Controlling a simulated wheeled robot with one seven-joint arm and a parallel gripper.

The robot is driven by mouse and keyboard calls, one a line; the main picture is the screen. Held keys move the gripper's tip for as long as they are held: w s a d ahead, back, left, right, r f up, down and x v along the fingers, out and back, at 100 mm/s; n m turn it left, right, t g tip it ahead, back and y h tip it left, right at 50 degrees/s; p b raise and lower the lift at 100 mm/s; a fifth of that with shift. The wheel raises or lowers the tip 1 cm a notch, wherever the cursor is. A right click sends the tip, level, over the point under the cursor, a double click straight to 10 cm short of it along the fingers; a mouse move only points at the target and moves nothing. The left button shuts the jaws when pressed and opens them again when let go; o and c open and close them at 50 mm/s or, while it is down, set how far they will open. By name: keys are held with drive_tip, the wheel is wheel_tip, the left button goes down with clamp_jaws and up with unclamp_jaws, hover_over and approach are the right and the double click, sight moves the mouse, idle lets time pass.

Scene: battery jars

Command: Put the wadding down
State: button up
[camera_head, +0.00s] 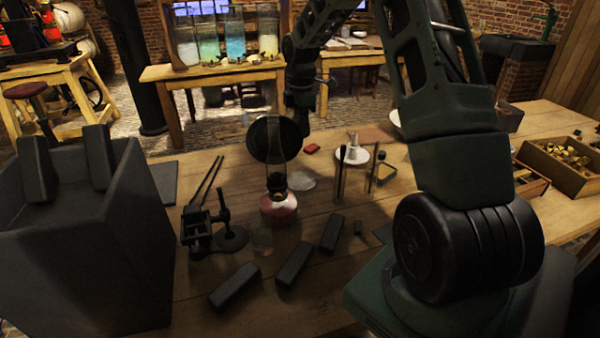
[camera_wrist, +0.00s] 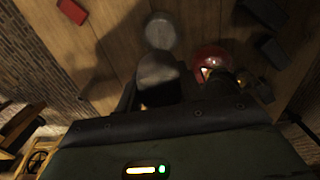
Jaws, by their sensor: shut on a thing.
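My gripper (camera_wrist: 157,92) is shut on a pale grey, rounded wad, the wadding (camera_wrist: 157,70), in the wrist view. The wadding is over the wooden table, beside the red lamp (camera_wrist: 210,58). A round, pale patch like a flat dish or pad (camera_wrist: 160,30) lies on the table just beyond it; it also shows in the head view (camera_head: 302,181). In the head view my wrist (camera_head: 298,95) hangs behind the lamp's glass chimney and dark disc. The fingers and the wadding are not clear there.
The red-based lamp (camera_head: 279,208) with its tall chimney stands close by. A dark metal device (camera_head: 200,228) and several dark blocks (camera_head: 294,265) lie nearer. A red block (camera_head: 311,149) and a small stand (camera_head: 352,154) are farther back. Bare table shows around the pale patch.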

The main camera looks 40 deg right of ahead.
sight(301, 182)
wheel_tip(301, 182, down, 17)
drive_tip(key=shift+p, duration=0.85)
drive_tip(key=shift+f, duration=0.15)
drive_tip(key=o, duration=0.7)
drive_tip(key=shift+c, duration=0.2)
wheel_tip(301, 182, up, 12)
drive_tip(key=b, duration=0.1)
drive_tip(key=shift+b, duration=0.4)
drive_tip(key=shift+r, duration=0.2)
